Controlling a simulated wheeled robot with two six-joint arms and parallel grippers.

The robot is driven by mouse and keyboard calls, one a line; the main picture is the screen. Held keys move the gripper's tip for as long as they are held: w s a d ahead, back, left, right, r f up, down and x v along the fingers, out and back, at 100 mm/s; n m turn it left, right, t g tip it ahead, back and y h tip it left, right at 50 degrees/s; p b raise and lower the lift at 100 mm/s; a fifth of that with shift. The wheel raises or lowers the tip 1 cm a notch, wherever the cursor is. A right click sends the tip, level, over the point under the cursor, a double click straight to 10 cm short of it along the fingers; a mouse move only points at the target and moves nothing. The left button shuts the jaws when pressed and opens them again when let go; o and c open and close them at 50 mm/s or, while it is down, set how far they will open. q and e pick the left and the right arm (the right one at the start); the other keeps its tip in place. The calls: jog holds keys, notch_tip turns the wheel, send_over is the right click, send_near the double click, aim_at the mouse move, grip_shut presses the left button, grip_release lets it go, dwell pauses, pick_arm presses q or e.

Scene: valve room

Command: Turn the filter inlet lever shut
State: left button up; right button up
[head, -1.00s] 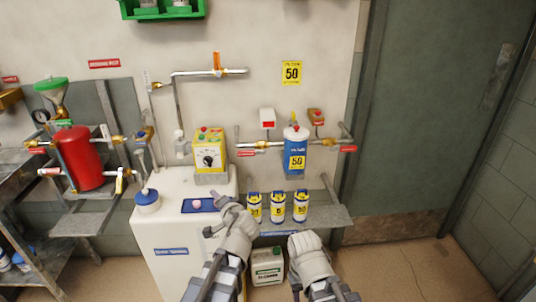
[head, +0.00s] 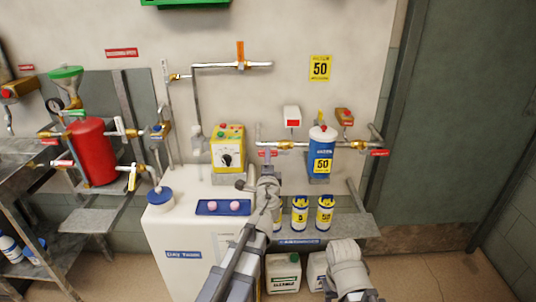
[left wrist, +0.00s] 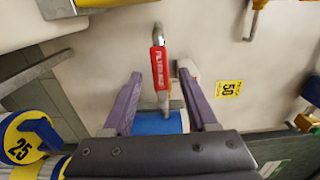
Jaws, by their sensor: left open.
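The blue filter (head: 321,143) with a yellow 50 label stands on the wall; it shows in the left wrist view (left wrist: 155,123) beyond my fingers. A metal pipe with a brass inlet valve (head: 287,145) joins it from the left. A red lettered tag (left wrist: 159,67) hangs at the inlet pipe. I cannot clearly make out the lever on this valve. My left gripper (head: 260,142) is open at the inlet pipe; in the left wrist view its purple fingers lie either side of the pipe and tag, apparently holding nothing. My right gripper's fingertips are not visible beyond the right wrist.
A white cabinet (head: 185,230) and a yellow control box (head: 228,150) stand left of the filter. Cans (head: 325,212) stand on the shelf (head: 352,226) below. A red tank (head: 92,152) with its pipes is further left. The door (head: 450,120) at right is clear.

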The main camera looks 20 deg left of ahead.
aim_at(274, 153)
pick_arm(q)
jog(key=x, duration=0.4)
jog(key=shift+w+a, duration=0.15)
jog(key=shift+w, duration=0.25)
jog(key=shift+s, duration=0.1)
grip_shut()
dwell(0.9)
